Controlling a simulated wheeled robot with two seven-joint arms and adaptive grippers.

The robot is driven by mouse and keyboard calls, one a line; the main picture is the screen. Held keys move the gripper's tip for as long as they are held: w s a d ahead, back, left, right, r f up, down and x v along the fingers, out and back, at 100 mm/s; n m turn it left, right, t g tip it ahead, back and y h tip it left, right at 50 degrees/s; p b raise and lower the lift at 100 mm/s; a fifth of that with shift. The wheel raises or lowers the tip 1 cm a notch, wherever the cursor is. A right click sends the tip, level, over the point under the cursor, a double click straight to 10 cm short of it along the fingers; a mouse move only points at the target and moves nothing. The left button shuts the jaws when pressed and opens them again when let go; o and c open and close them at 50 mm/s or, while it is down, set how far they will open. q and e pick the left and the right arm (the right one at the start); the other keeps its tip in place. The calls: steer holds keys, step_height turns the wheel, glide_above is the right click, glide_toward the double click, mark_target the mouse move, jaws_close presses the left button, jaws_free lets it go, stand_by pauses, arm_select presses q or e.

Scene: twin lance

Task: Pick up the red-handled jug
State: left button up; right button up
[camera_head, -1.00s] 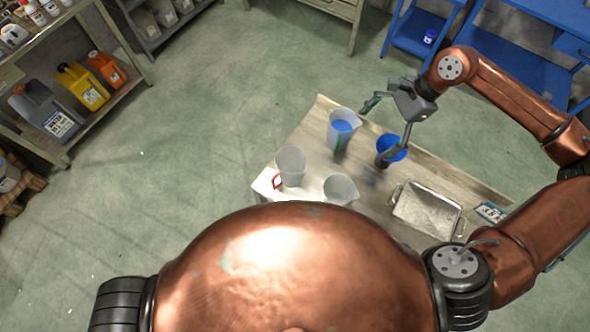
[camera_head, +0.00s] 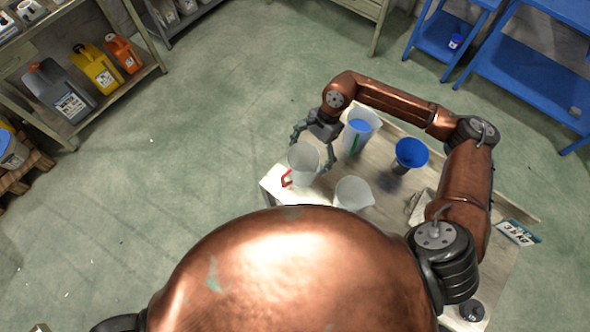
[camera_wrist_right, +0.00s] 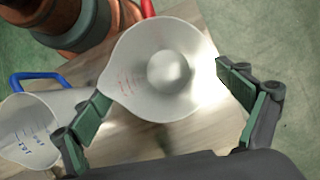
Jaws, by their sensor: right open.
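The red-handled jug (camera_head: 303,165) is a pale, translucent, empty-looking jug standing near the left end of the table. Its red handle (camera_head: 286,179) points to the lower left. My right gripper (camera_head: 311,152) is open at the jug's far side, one finger on either side of it. In the right wrist view the jug (camera_wrist_right: 140,85) lies between the spread fingers, its red handle at the top edge. The left fingertip appears close to the jug's wall; the right one has a gap. Contact cannot be told. My left gripper is out of view.
A similar jug (camera_head: 352,194) stands nearby; a blue-handled jug (camera_wrist_right: 35,130) shows at left in the wrist view. A green-handled jug (camera_head: 368,117) with blue contents and a blue funnel-like vessel (camera_head: 411,153) stand further right on the table (camera_head: 275,181). My arm partly covers a metal tray.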

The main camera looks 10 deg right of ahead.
steer(key=shift+a+p+x, duration=0.15)
steer(key=shift+x, duration=1.35)
steer(key=shift+a+p+x, duration=0.15)
steer(key=shift+x, duration=1.4)
steer(key=shift+w+r, duration=0.1)
steer(key=shift+r, duration=0.05)
steer(key=c, duration=1.3)
steer(key=shift+o, duration=0.2)
